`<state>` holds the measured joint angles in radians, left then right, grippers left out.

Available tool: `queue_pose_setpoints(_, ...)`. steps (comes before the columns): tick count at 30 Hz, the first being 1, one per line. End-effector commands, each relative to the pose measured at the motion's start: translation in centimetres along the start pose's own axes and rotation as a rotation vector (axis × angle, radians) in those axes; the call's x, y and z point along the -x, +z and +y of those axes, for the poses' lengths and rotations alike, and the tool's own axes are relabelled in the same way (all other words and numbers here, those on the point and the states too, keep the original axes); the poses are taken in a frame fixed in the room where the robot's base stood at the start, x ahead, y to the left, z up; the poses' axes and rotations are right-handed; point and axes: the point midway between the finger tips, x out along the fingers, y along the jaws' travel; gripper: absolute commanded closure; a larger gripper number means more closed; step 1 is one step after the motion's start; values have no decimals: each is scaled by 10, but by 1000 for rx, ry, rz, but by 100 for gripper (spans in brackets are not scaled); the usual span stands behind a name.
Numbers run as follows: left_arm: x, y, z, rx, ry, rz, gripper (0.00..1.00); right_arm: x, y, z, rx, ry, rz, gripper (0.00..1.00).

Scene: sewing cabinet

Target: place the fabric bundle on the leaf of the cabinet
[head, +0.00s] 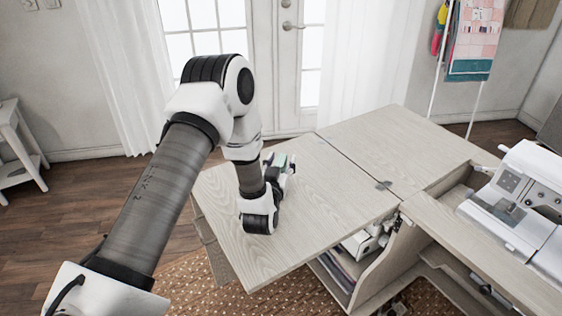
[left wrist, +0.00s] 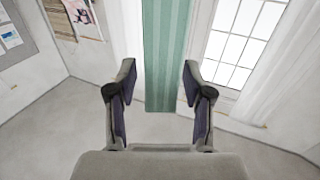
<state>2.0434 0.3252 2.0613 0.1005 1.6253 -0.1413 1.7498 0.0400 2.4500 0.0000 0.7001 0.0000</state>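The cabinet's pale wood leaf (head: 318,220) extends to the left of the seam in the cabinet top. My left gripper (head: 286,166) is over the leaf near its far edge in the head view, and the wrist covers part of the leaf. Whether it touches the wood I cannot tell. In the left wrist view my left gripper (left wrist: 160,75) has its two fingers wide apart, with nothing held between them. I cannot make out the fabric bundle in either view. My right gripper is not in view.
The other top panel (head: 405,145) is bare. A white sewing machine (head: 520,205) stands at the right. Items fill the shelves below. A rack with quilts (head: 474,38) stands behind. A green striped hanging (left wrist: 167,40) shows beyond the fingers.

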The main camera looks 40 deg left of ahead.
Motion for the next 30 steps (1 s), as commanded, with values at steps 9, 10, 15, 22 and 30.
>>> queue_pose_setpoints(9, 22, -1, 0, -1, 0, -3, 49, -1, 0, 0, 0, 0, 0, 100)
queue_pose_setpoints(10, 29, -1, 0, -1, 1, -4, 49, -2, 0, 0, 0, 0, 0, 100)
queue_pose_setpoints(15, 75, 1, 1, -2, 2, -5, 49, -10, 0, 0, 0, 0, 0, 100)
queue_pose_setpoints(22, 116, -2, 1, -1, 2, -2, 49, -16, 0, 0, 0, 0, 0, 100)
queue_pose_setpoints(30, 120, -4, 0, 0, 0, 1, 49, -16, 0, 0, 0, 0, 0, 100)
